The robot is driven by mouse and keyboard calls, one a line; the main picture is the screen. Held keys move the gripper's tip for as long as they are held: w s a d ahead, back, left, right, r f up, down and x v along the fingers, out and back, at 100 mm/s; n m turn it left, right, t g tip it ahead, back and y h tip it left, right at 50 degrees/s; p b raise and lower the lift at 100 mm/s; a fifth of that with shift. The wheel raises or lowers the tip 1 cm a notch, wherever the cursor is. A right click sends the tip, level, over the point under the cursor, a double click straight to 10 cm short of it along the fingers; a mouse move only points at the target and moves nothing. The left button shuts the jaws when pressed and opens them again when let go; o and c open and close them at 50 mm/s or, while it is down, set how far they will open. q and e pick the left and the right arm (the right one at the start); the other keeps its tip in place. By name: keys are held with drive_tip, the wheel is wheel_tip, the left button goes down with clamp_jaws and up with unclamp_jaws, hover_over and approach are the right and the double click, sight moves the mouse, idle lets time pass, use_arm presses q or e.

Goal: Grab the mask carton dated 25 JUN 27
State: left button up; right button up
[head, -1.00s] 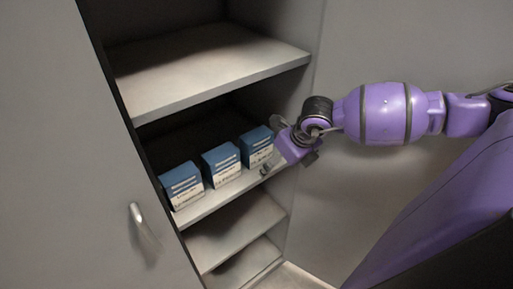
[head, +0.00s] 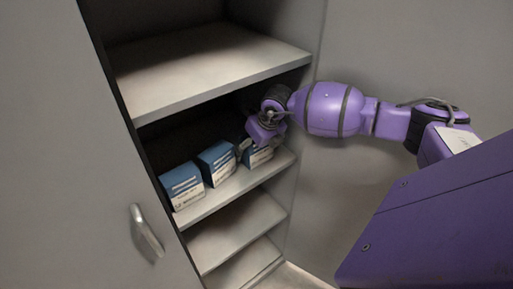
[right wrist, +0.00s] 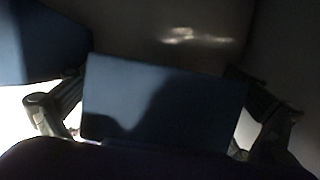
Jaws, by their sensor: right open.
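Three blue-and-white cartons stand in a row on a cabinet shelf: a left carton (head: 182,187), a middle carton (head: 217,164) and a right carton (head: 261,156). Their printing is too small to read, so I cannot tell which is dated 25 JUN 27. My right gripper (head: 257,146) is open at the right carton and hides its upper part. In the right wrist view, the right carton (right wrist: 162,103) lies between the two open fingers, with a gap showing on its right. Another carton (right wrist: 40,42) shows at upper left there. My left gripper is not in view.
The cartons' shelf (head: 205,208) has an upper shelf (head: 215,75) close above it and a lower shelf (head: 237,232) below. The cabinet's right side wall is close to my right gripper. A grey door with a handle (head: 147,231) is at left.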

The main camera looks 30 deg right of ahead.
drive_tip(key=shift+f, duration=0.1)
drive_tip(key=c, duration=1.3)
drive_tip(key=shift+o, duration=0.2)
